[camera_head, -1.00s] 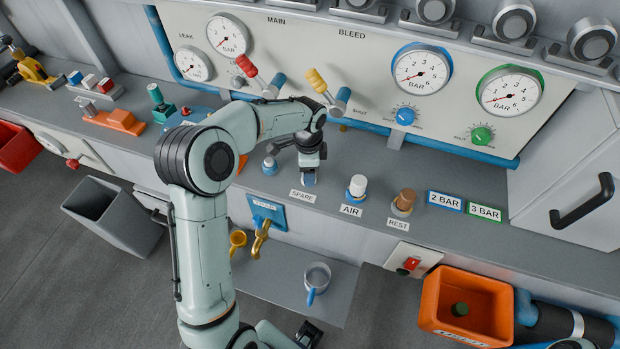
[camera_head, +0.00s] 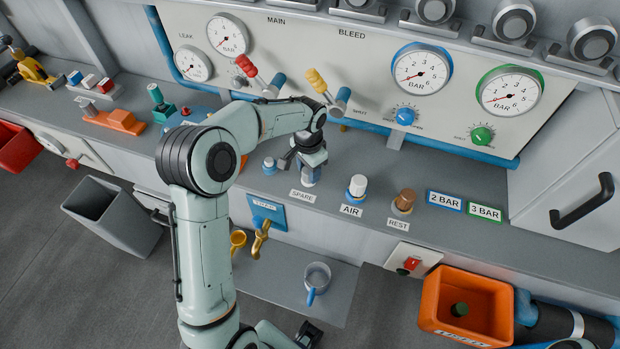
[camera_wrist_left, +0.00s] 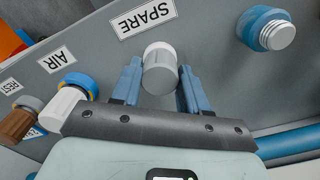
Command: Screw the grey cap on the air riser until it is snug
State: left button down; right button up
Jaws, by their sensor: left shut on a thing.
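My left gripper (camera_head: 309,176) points down behind the SPARE label. Its two blue fingers (camera_wrist_left: 160,85) are shut on the grey cap (camera_wrist_left: 160,68), one on each side. The cap's lower end is hidden, so I cannot tell whether it touches the counter or a stub. The air riser (camera_head: 356,198), a blue collar behind the AIR label, stands just right of my gripper and carries a white cap (camera_head: 358,183). It also shows at the left of the left wrist view (camera_wrist_left: 82,84). I cannot make out my right gripper.
A blue-collared stub with a bare thread (camera_head: 270,166) stands left of my gripper, also in the left wrist view (camera_wrist_left: 275,32). A brown cap (camera_head: 406,198) stands behind the REST label. The valve panel (camera_head: 370,60) rises behind. An orange bin (camera_head: 432,308) is below right.

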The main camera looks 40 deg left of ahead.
pick_arm(q)
jog(key=n, duration=0.6)
jog(key=shift+n, duration=0.3)
jog(key=shift+c, duration=2.4)
grip_release()
notch_tip(320, 180, up, 14)
jog(key=p, duration=0.1)
jog(key=shift+f, duration=0.25)
pick_arm(e)
jog(key=shift+w+r, duration=0.5)
jog(key=shift+r, duration=0.4)
